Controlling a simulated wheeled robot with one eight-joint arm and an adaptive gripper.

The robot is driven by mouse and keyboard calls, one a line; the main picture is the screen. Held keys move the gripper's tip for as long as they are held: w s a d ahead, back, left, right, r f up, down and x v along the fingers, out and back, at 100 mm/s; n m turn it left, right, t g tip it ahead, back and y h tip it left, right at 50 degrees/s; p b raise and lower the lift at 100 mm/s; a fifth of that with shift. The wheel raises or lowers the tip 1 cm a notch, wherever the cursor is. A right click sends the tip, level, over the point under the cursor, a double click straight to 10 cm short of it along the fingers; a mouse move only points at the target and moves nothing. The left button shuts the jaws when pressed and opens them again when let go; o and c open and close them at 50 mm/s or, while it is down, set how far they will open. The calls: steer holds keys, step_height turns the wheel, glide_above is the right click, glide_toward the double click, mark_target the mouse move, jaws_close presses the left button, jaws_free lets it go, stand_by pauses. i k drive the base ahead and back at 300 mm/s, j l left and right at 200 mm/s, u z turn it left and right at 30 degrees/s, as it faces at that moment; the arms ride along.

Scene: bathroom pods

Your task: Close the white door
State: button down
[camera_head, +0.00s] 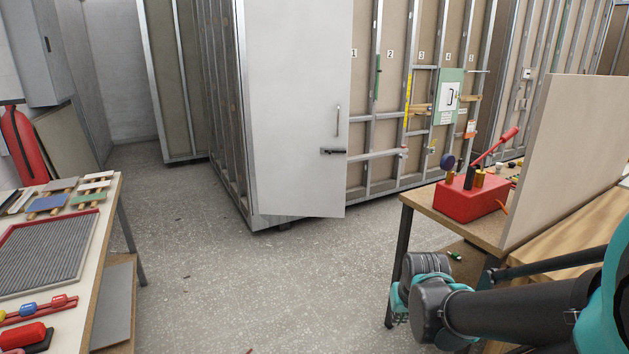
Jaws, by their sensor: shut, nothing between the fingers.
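The white door (295,90) stands in the middle of the view, on the near corner of a metal-framed pod. It is a flat, plain panel. It stands open, swung out from the pod, with its lower right corner over the floor. A vertical bar handle (337,121) and a dark lever latch (333,151) are near its right edge. The panel hides the pod's opening behind it. My arm reaches in from the lower right, in front of and well apart from the door. My gripper does not show.
A table (108,238) with trays and samples stands at left. Speckled floor (240,290) between them is mostly clear. A red extinguisher (24,147) is at far left.

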mark_target(299, 52)
steer(key=i+u, duration=0.25)
steer(key=i, duration=1.75)
